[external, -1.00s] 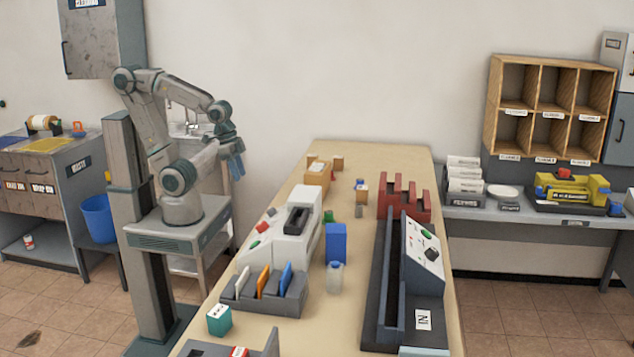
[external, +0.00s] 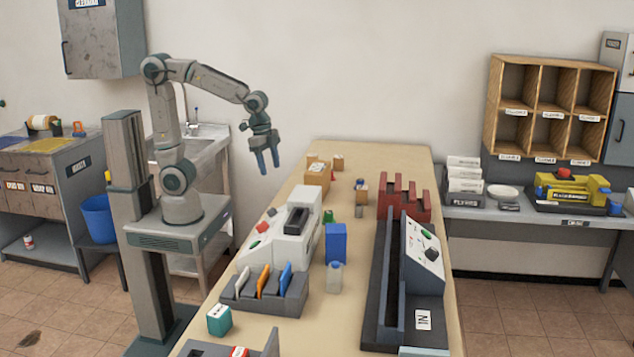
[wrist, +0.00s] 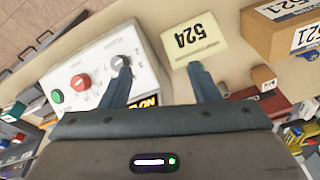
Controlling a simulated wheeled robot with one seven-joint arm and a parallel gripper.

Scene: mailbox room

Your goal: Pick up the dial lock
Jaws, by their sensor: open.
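My gripper (external: 269,168) hangs in the air, fingers pointing down, left of the far part of the long table and above its height. In the wrist view the two blue fingers (wrist: 158,68) are spread apart with nothing between them. I cannot pick out the dial lock for certain; the small things at the table's far end are too small to tell apart in the external view. The wrist view shows a white control box (wrist: 97,62) with a green button, a red one and a grey knob near the left finger. A pale card reading 524 (wrist: 194,40) lies beyond the right finger.
The long table (external: 370,155) holds a white machine (external: 292,238), a blue box (external: 336,243), a slotted holder (external: 290,300), a red rack (external: 403,203) and a dark trough machine (external: 375,325). A tan box (external: 316,174) is at the far end. Its far right corner is clear.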

